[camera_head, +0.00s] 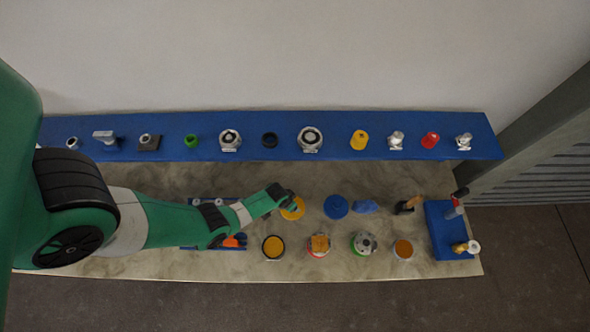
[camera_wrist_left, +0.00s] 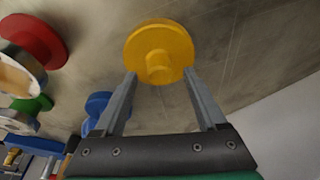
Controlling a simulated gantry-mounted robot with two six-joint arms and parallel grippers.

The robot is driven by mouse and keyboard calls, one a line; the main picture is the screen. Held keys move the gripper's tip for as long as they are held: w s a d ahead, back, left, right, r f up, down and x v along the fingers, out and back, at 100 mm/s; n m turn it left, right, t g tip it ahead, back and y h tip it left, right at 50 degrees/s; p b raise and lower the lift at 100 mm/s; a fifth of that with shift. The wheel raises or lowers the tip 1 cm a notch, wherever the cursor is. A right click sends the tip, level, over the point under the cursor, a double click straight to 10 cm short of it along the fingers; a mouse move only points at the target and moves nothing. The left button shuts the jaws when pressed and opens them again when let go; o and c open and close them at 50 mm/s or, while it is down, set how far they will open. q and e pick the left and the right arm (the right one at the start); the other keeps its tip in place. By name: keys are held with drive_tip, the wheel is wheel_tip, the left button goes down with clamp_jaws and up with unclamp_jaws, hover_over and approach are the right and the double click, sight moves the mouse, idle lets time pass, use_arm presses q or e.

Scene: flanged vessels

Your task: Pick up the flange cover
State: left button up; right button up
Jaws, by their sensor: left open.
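A yellow round flange cover (camera_head: 293,209) with a central knob lies on the table, partly hidden by my left gripper in the head view. It also shows in the left wrist view (camera_wrist_left: 160,45), with its knob facing the camera. My left gripper (camera_wrist_left: 159,74) is open and empty. Its fingertips are on either side of the knob's end, and a gap shows on both sides. In the head view the left gripper (camera_head: 286,193) is just above the cover's upper edge; its fingers are too small to make out. My right gripper is in neither view.
A blue disc (camera_head: 336,207) lies right of the cover. Several flanged vessels, one with a yellow top (camera_head: 273,248), stand in front. A blue shelf (camera_head: 230,120) with fittings runs along the back. A blue stand (camera_head: 446,235) is at the right end.

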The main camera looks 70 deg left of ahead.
use_arm(q)
drive_tip(key=b+x, duration=0.1)
drive_tip(key=x, duration=0.1)
drive_tip(key=shift+f, duration=0.3)
drive_tip(key=shift+r, duration=0.2)
clamp_jaws()
